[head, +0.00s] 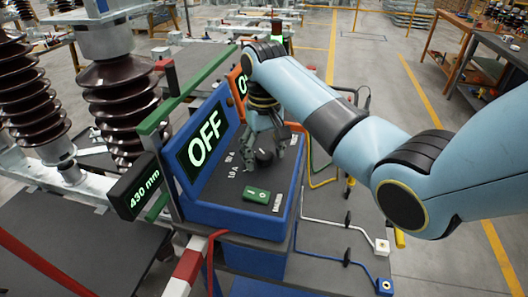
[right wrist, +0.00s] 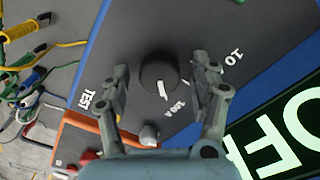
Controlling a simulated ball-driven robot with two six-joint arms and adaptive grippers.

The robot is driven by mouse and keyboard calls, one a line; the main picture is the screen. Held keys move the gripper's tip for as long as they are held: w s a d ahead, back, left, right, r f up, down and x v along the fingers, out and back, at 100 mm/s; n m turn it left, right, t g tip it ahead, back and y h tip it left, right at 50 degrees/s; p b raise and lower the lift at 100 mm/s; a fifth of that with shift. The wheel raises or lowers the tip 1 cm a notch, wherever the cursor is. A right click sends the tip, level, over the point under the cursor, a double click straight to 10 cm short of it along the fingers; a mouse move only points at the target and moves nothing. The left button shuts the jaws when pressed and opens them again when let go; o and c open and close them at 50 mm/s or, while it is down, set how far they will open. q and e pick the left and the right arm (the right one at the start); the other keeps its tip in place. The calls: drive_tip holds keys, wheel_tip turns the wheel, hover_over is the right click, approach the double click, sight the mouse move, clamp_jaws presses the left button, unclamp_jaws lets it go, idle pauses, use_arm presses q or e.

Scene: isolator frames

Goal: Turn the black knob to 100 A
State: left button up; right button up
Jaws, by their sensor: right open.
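The black knob (right wrist: 158,74) is round and sits on the dark top panel of a blue-framed unit (head: 265,225). It also shows in the head view (head: 263,157), partly covered by fingers. Its white pointer faces the label "100 A" (right wrist: 175,108) in the right wrist view; I cannot tell whether it lines up exactly. A "10" label (right wrist: 233,57) is to the right and "TEST" (right wrist: 83,98) to the left. My right gripper (head: 266,150) is open over the panel, one finger on each side of the knob, with visible gaps. My left gripper is out of view.
The unit's screen (head: 205,138) reads OFF. A green switch (head: 256,195) lies on the panel near the knob. Brown insulators (head: 122,95) stand at left. Cables (head: 335,222) run at right. An orange-framed unit (head: 238,85) stands behind.

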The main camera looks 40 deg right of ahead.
sight(264, 154)
wheel_tip(264, 154, up, 8)
drive_tip(key=shift+f, duration=0.25)
idle(0.6)
